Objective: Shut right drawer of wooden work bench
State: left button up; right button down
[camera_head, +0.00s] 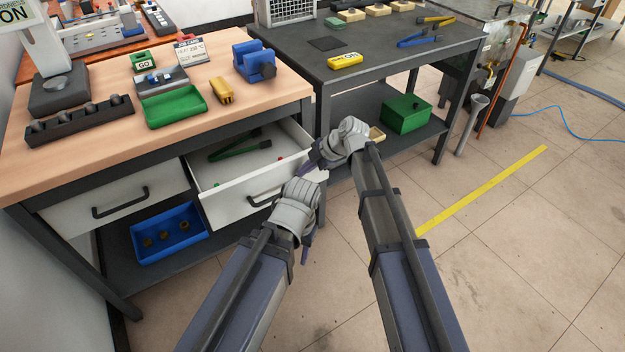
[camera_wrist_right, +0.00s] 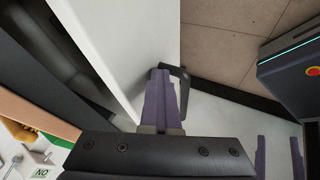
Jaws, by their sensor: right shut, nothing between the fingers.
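The right drawer (camera_head: 228,208) of the wooden work bench (camera_head: 60,167) is pulled out, with its inside showing. A green-handled tool (camera_head: 232,150) lies in it. Its dark handle (camera_head: 262,201) is partly hidden behind my left wrist; it also shows in the right wrist view (camera_wrist_right: 183,88). My right gripper (camera_head: 309,165) is shut and empty at the right end of the drawer front. In the right wrist view its purple fingers (camera_wrist_right: 160,76) overlap the handle; contact cannot be told. My left gripper (camera_head: 307,248) is in front of the drawer; its two fingers (camera_wrist_right: 280,140) stand apart in the right wrist view.
The left drawer (camera_head: 75,215) is shut. A blue bin (camera_head: 170,243) with small parts sits on the shelf below. A dark table (camera_head: 400,52) with a green box (camera_head: 407,114) on its lower shelf stands to the right.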

jog(key=w+a, duration=0.3)
jog(key=w, duration=0.1)
jog(key=w+a, duration=0.3)
jog(key=w, duration=0.2)
jog(key=w+a, duration=0.3)
jog(key=w, duration=0.1)
jog(key=shift+w+a, duration=0.1)
jog(key=shift+w, duration=0.25)
jog(key=shift+s, duration=0.15)
